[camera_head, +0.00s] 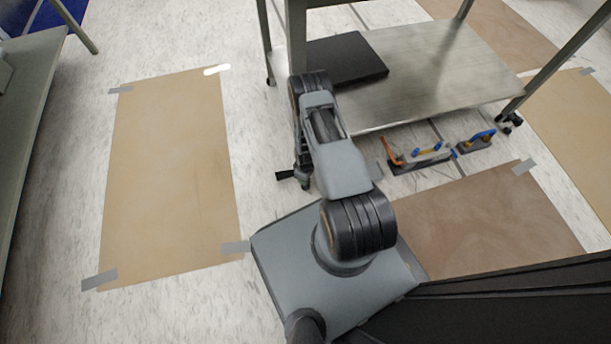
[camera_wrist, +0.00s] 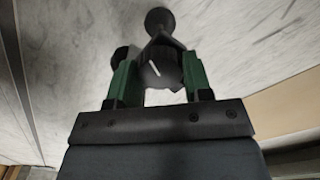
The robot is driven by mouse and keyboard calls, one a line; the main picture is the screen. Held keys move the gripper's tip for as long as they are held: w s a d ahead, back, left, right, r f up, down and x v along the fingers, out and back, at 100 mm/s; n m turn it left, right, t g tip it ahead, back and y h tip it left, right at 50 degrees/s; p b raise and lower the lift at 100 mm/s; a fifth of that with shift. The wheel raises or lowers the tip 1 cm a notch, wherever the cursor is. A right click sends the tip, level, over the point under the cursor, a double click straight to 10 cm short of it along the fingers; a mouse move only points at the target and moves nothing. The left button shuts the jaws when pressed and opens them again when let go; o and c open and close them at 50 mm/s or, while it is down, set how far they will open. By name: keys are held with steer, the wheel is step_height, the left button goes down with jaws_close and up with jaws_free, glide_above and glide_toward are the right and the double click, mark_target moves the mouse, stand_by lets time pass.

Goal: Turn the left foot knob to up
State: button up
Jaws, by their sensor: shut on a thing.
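In the wrist view, my gripper (camera_wrist: 160,75) has its two green fingers on either side of a dark round knob (camera_wrist: 157,70), the left foot knob. It is shut on the knob. A short white mark shows on the knob's face, slanted in the picture. A dark round foot-like part (camera_wrist: 159,20) stands just beyond it on the pale floor. In the head view my arm reaches to the left front leg of the steel table (camera_head: 430,80) and hides the knob and most of the gripper. A small black part shows at the arm's left side.
A flat black box (camera_head: 345,60) lies on the table's lower shelf. Grey, orange and blue tools (camera_head: 420,157) lie on the floor by the shelf's front edge. Taped brown sheets (camera_head: 170,165) cover the floor left and right. A bench (camera_head: 25,110) stands at far left.

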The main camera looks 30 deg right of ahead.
stand_by(0.3)
steer(key=o, duration=0.9)
step_height(320, 180, up, 14)
steer(key=p, duration=0.6)
steer(key=shift+f, duration=0.1)
